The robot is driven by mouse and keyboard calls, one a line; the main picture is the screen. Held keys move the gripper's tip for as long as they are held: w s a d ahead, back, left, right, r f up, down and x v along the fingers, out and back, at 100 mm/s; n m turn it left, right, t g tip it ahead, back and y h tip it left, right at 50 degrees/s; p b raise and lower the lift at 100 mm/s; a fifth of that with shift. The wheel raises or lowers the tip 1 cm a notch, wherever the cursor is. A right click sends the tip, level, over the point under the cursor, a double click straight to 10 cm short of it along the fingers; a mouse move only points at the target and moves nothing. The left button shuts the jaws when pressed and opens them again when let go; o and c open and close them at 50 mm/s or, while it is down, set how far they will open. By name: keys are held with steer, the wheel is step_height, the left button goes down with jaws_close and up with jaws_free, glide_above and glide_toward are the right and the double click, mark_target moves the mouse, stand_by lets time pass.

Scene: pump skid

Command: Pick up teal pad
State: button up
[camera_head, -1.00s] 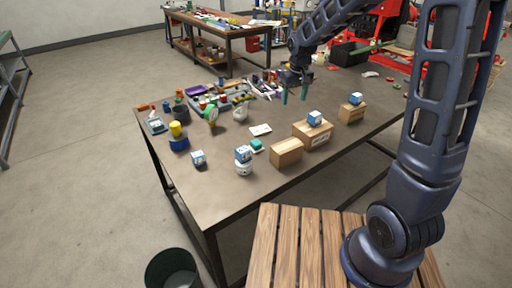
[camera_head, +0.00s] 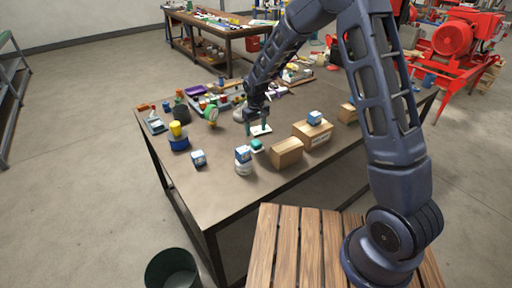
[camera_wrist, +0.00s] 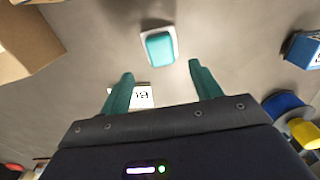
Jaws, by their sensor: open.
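The teal pad (camera_head: 257,145) lies on the table just in front of my gripper in the head view. In the wrist view the teal pad (camera_wrist: 159,46) is a rounded block on a white base, lying beyond my fingertips and roughly centred between them. My gripper (camera_head: 258,129) is above the table with its fingers pointing down. In the wrist view my gripper (camera_wrist: 161,70) has its two teal fingers spread, with nothing held between them.
A white card with dark print (camera_wrist: 145,97) lies partly behind the left finger. Cardboard boxes (camera_head: 287,152) stand to the right of the pad. A blue-and-white box on a white jar (camera_head: 243,161) stands at the left front.

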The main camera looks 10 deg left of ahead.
mark_target(257, 142)
step_height(257, 142, down, 2)
steer(key=shift+f, duration=0.15)
steer(key=shift+s+d+f, duration=0.1)
steer(key=shift+s+f, duration=0.1)
steer(key=shift+f, duration=1.2)
steer(key=shift+s+d+f, duration=0.1)
steer(key=shift+s+f, duration=0.05)
steer(key=shift+f, duration=1.2)
steer(key=c, duration=1.1)
steer(key=shift+r, duration=0.1)
